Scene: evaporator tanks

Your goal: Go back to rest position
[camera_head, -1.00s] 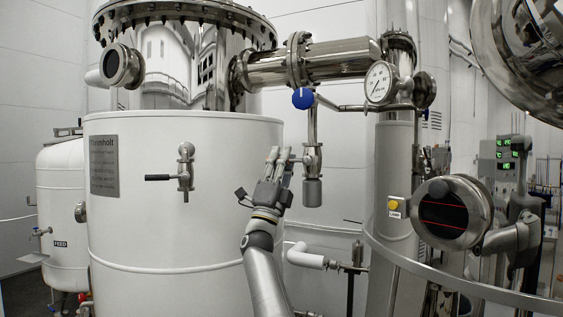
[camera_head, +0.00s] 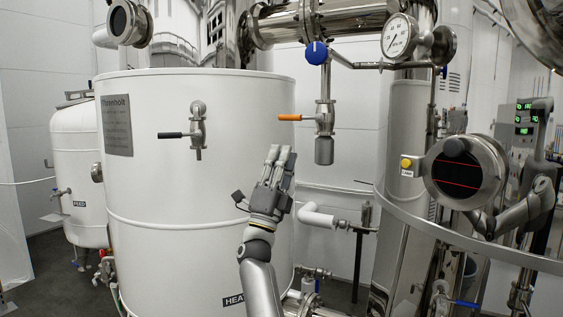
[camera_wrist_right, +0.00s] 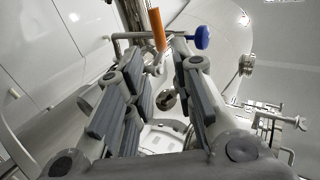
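My right gripper (camera_head: 279,152) points upward in front of the large white tank, below an orange valve handle (camera_head: 290,117). It is empty, with its fingertips apart from the handle. In the right wrist view, the gripper (camera_wrist_right: 150,62) has its fingers spread with a gap between them. The orange handle (camera_wrist_right: 157,29) shows beyond the fingertips. My left gripper is not in view.
The white tank (camera_head: 170,240) is close behind my right arm. A black-handled valve (camera_head: 197,131) sticks out of it. A white pipe elbow (camera_head: 316,214) is right of the gripper. A curved metal rail (camera_head: 450,232) and a round sight glass (camera_head: 462,172) are at the right.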

